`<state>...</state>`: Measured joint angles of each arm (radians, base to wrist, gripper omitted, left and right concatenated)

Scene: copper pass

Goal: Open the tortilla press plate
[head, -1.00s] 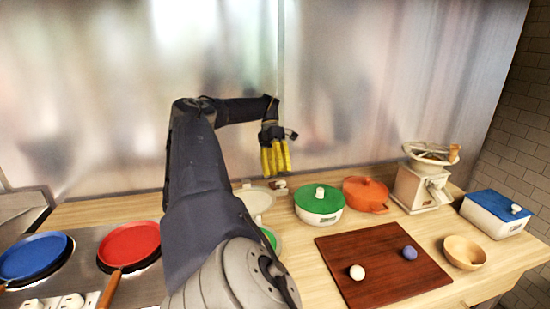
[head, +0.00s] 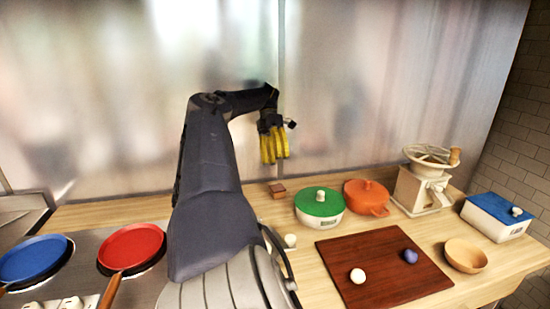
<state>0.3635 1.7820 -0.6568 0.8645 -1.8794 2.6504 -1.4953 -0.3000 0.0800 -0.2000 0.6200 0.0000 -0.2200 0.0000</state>
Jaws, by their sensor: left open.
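My left gripper (head: 273,144) hangs in the air above the back of the counter, with yellow fingers pointing down. It is open with nothing in it. My left arm covers the counter left of the green-lidded pot, so I cannot make out the tortilla press plate. A small brown block (head: 277,190) and a small white knob or ball (head: 290,240) show just right of the arm. I cannot tell whether they belong to the press. My right gripper is out of the picture.
A green-lidded pot (head: 320,206), an orange pot (head: 367,196), a cream hand mill (head: 422,188) and a blue-lidded box (head: 497,215) stand right. A brown board (head: 380,284) bears white and blue balls, beside a wooden bowl (head: 465,254). Red (head: 131,246) and blue (head: 35,258) pans sit left.

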